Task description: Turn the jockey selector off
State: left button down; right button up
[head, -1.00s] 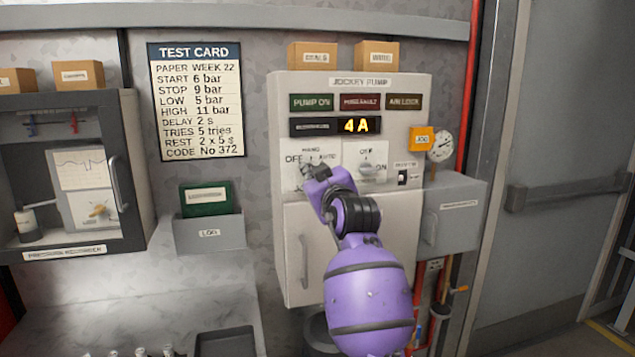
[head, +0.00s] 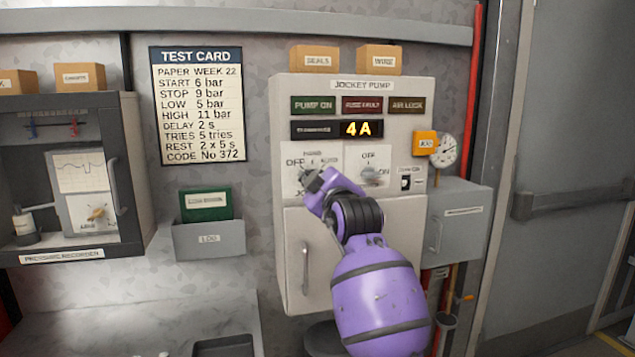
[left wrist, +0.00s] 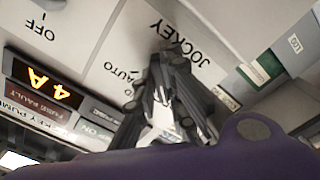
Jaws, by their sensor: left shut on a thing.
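The jockey selector sits on the left white plate (head: 292,186) of the jockey pump panel (head: 283,130). Its OFF, HAND and AUTO marks are partly readable in the head view. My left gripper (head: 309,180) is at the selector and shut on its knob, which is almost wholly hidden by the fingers. In the left wrist view, the gripper (left wrist: 168,62) lies over the plate between the JOCKEY and AUTO lettering, seen upside down. The knob's exact pointing direction cannot be told. The amber display (head: 361,129) reads 4 A. My right gripper is not in view.
A second selector (head: 371,176) with OFF and ON marks is close to the right of my gripper, with a small switch (head: 405,183) beyond it. A cabinet door handle (head: 305,268) is below. A log holder (head: 209,240) hangs at the left.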

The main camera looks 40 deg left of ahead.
pick_arm(q)
jog(key=shift+r, duration=0.15)
jog(key=c, duration=1.8)
grip_release()
jog(key=v, duration=1.2)
